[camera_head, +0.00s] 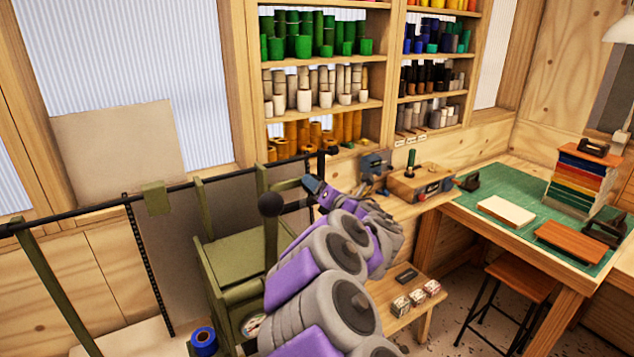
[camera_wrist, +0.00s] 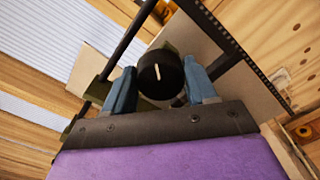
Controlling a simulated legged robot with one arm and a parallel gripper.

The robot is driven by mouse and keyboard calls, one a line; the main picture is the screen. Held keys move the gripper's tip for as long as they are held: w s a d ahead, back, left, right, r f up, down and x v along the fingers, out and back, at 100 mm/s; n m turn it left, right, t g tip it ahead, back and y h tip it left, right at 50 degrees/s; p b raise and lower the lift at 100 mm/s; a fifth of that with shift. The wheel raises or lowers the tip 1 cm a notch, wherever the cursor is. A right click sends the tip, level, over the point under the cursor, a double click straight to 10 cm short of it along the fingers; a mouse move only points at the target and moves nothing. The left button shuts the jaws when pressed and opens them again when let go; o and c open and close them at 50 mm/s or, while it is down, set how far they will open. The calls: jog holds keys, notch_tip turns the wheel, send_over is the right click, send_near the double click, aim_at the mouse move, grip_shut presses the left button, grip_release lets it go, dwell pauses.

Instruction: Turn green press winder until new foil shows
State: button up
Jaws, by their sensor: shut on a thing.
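The green press (camera_head: 235,262) stands in the lower middle of the head view, partly hidden behind my arm. A long black bar (camera_head: 95,206) runs across its frame. My gripper (camera_head: 311,188) is at the right end of this bar. In the wrist view, its two blue fingers are shut on a round black winder knob (camera_wrist: 160,74) with a white line on its face. The line is nearly upright, leaning slightly. A black lever ball (camera_head: 270,205) stands just left of my arm. A blue roll (camera_head: 203,341) sits low by the press. I cannot make out the foil surface.
Shelves of coloured foil rolls (camera_head: 313,75) stand behind. A wooden box device (camera_head: 420,184) is on the bench to the right. A green-matted table (camera_head: 525,215) and a stool (camera_head: 522,280) stand farther right. Small boxes (camera_head: 416,297) lie on a low bench beside my arm.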

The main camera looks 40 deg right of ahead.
jog(key=shift+d+f+m+p, duration=0.1)
jog(key=shift+f+m+p, duration=0.1)
jog(key=shift+m+p, duration=2.2)
jog(key=shift+f+m+p, duration=0.15)
jog(key=shift+m+p, duration=1.15)
jog(key=shift+m, duration=2.1)
jog(key=shift+f, duration=0.1)
jog(key=o, duration=0.7)
jog(key=shift+c, duration=0.2)
jog(key=o, duration=0.4)
jog(key=shift+d, duration=0.15)
jog(key=shift+c, duration=0.2)
jog(key=shift+s, duration=0.1)
